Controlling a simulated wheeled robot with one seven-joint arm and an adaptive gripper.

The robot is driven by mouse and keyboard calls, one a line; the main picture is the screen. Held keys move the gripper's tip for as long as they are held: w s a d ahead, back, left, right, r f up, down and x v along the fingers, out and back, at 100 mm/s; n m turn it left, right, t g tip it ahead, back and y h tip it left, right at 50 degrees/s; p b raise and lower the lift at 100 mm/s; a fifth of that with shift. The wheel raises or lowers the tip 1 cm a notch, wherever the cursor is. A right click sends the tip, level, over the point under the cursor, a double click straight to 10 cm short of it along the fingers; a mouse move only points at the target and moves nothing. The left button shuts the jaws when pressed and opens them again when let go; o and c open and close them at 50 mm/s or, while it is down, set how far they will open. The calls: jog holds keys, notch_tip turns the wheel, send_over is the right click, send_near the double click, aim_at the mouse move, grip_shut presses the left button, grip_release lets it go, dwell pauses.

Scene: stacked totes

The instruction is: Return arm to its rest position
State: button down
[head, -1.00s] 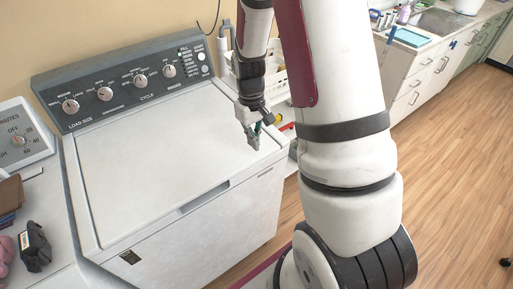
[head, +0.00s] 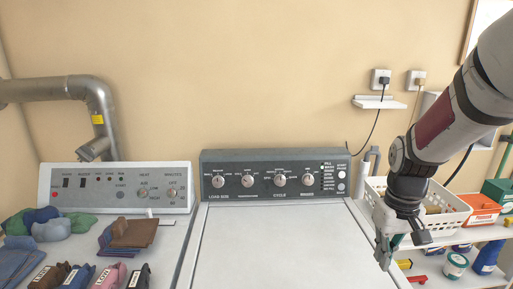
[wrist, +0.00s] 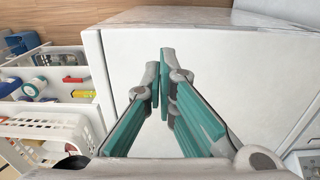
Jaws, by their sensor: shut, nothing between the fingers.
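My gripper (head: 386,258) hangs at the right in the head view, near the right front part of the washer lid (head: 275,245). Its fingers point down and hold nothing. In the wrist view my gripper (wrist: 162,58) shows its teal-padded fingers closed together at the tips over the white top of the washer (wrist: 200,60). My arm comes in from the upper right of the head view.
Right of the washer, a shelf cart holds a white basket (head: 440,222), an orange bin (head: 481,210) and bottles. At left, a dryer (head: 110,240) bears folded clothes (head: 128,233) and socks. A vent pipe (head: 95,100) runs along the wall.

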jog(key=s+a+r+t, duration=0.5)
jog(key=s+a+r, duration=0.6)
jog(key=s+r, duration=0.4)
jog(key=shift+t, duration=0.3)
